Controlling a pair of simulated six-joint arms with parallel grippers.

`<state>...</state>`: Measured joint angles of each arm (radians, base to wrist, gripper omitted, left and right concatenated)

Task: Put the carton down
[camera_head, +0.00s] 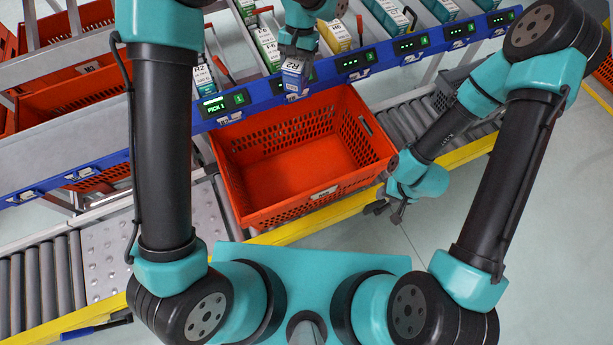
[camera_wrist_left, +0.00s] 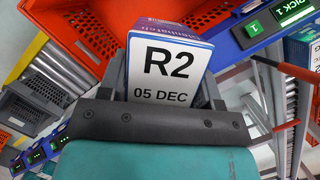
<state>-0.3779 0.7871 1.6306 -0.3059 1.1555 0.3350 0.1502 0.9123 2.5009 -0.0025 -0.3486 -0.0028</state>
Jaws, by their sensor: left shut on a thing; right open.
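A blue and white carton (camera_head: 292,76) with an "R2" label is held by my left gripper (camera_head: 297,52) above the far rim of the orange tote. In the left wrist view the carton (camera_wrist_left: 168,68) fills the space between the fingers, its label reading "R2 05 DEC". My left gripper is shut on it. The orange tote (camera_head: 318,196) stands on the conveyor, and its visible inside is empty. My right gripper (camera_head: 385,208) is open and empty, beside the tote's right front corner.
A blue rail (camera_head: 385,56) with lit green displays runs behind the tote, with several cartons in lanes above it. One display reads "PICK 1" (camera_head: 214,106). Other orange totes (camera_head: 75,100) stand at the left. Conveyor rollers (camera_head: 405,122) lie to the right, and a yellow edge (camera_head: 320,218) runs in front.

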